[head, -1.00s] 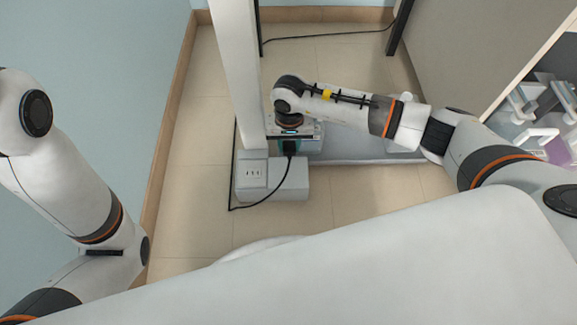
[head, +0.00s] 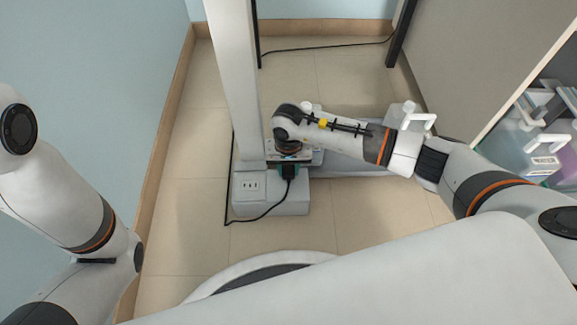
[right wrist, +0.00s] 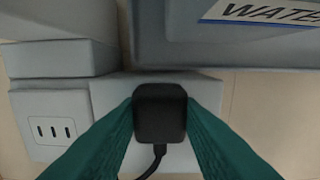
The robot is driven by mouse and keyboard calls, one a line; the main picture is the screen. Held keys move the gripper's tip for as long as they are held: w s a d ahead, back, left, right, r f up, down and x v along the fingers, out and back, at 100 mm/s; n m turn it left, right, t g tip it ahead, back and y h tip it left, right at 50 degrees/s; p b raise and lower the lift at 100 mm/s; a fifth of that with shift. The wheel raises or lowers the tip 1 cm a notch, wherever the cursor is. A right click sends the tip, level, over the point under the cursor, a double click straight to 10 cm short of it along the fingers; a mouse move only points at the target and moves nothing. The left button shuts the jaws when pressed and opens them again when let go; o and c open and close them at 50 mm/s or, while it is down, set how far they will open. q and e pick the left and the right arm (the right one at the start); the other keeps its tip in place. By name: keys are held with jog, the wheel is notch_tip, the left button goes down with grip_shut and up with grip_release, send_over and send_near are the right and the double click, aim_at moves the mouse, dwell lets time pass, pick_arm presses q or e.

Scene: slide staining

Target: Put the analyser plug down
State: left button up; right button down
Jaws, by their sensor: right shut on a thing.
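The analyser plug (right wrist: 160,113) is a black block with a black cord running from its lower end. In the right wrist view it sits between the two green fingers of my right gripper (right wrist: 160,118), which is shut on it. In the head view the plug (head: 289,171) shows below my right wrist, over the pale grey box (head: 285,198) at the foot of the white post. A socket with slots (right wrist: 54,131) is on the box to the left of the plug, apart from it. Whether the plug touches the box is unclear. My left gripper is out of view.
A grey unit labelled "WATE..." (right wrist: 262,12) lies just beyond the plug. The white post (head: 236,85) rises behind the socket. A cabinet with trays (head: 540,140) is at the right. Tiled floor (head: 190,190) is clear at the left.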

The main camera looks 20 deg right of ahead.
jog(key=shift+f, duration=0.2)
jog(key=c, duration=1)
grip_release()
